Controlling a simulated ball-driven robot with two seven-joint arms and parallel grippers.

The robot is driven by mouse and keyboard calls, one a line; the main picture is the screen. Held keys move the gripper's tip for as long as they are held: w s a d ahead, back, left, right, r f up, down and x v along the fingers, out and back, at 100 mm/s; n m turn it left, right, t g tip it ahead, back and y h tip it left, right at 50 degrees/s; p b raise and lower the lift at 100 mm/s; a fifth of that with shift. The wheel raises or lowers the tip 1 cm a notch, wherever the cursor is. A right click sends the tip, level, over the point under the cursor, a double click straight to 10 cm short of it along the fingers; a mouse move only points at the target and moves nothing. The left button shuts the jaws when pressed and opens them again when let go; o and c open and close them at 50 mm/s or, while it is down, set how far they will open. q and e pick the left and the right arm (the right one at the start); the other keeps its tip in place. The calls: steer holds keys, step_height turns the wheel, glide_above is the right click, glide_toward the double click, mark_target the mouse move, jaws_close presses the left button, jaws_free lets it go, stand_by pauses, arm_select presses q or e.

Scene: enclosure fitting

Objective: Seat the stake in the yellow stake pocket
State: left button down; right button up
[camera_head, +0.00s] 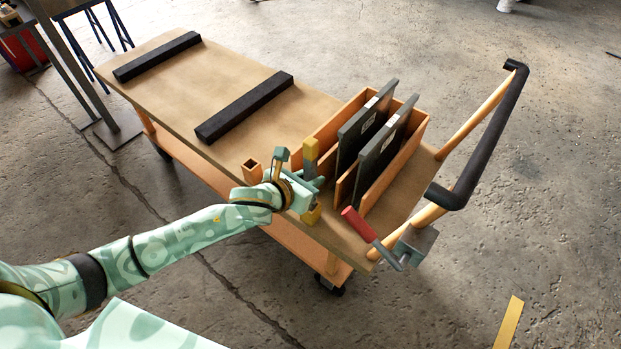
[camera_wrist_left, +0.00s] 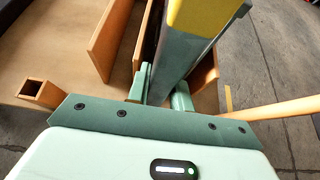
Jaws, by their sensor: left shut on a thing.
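The stake (camera_head: 310,167) is a grey post with a yellow upper end. It stands roughly upright at the near edge of the cart in the head view. My left gripper (camera_head: 313,184) is shut on it. In the left wrist view the stake (camera_wrist_left: 182,55) rises from between the fingers, its yellow end at the top. A yellow piece, apparently the yellow stake pocket (camera_head: 312,215), shows directly below the gripper at the cart's edge. The gripper hides the stake's lower part, so I cannot tell whether it is inside the pocket. My right gripper is not in view.
An empty orange square pocket (camera_head: 252,171) stands to the left on the cart deck (camera_head: 215,85). An orange rack (camera_head: 408,150) with two dark panels (camera_head: 367,125) is close right of the gripper. A red-handled clamp (camera_head: 360,225) sits at the near right corner.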

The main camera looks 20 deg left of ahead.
arm_select(q)
steer(key=c, duration=1.3)
jaws_free()
steer(key=shift+f, duration=0.1)
steer(key=shift+o, duration=0.2)
steer(key=shift+r, duration=0.2)
steer(key=p+v, duration=0.4)
steer(key=v, duration=0.8)
steer(key=shift+f, duration=0.15)
